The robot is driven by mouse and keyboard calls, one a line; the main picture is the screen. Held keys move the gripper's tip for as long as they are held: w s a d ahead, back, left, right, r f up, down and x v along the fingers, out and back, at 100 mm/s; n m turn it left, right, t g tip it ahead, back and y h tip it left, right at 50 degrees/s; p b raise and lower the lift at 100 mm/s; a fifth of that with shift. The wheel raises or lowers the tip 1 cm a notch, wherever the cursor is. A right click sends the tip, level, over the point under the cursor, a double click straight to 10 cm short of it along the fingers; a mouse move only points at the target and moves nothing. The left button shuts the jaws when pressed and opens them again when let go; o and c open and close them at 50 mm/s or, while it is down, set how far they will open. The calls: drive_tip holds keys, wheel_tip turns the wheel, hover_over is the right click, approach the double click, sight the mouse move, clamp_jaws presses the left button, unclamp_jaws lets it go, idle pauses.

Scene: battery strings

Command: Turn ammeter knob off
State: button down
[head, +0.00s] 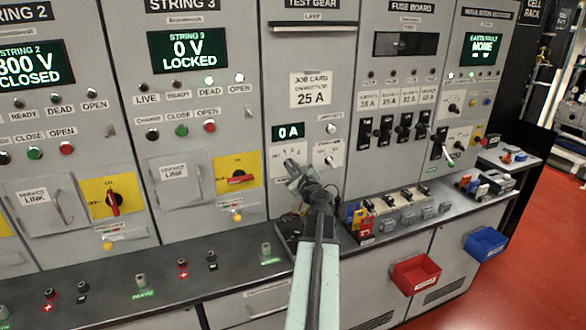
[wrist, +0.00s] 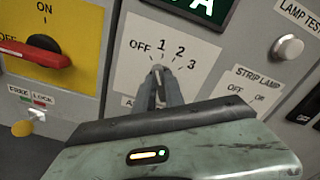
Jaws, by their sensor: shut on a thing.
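The ammeter knob (wrist: 158,69) is on a white plate (wrist: 125,75) marked OFF, 1, 2 and 3 in the wrist view. My gripper (wrist: 159,84) is shut on the knob, its fingers reaching up from below. Only the knob's light tip shows between the fingertips. It seems to point up near the 1, but its exact setting is hard to tell. In the head view my gripper (head: 291,166) is at the plate (head: 298,153) and covers the knob. The display (head: 289,132) above reads 0 A.
A red handle (wrist: 35,53) on a yellow plate lies left of the plate in the wrist view. A strip lamp switch (wrist: 243,98) and a lamp test button (wrist: 288,47) are at right. A bench (head: 190,280) runs below the panels, with red (head: 416,273) and blue (head: 485,244) bins.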

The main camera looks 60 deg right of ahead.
drive_tip(key=shift+f+n, duration=0.1)
drive_tip(key=shift+n, duration=1.1)
drive_tip(key=c, duration=1.4)
unclamp_jaws()
drive_tip(key=shift+c, duration=0.2)
drive_tip(key=v, duration=0.8)
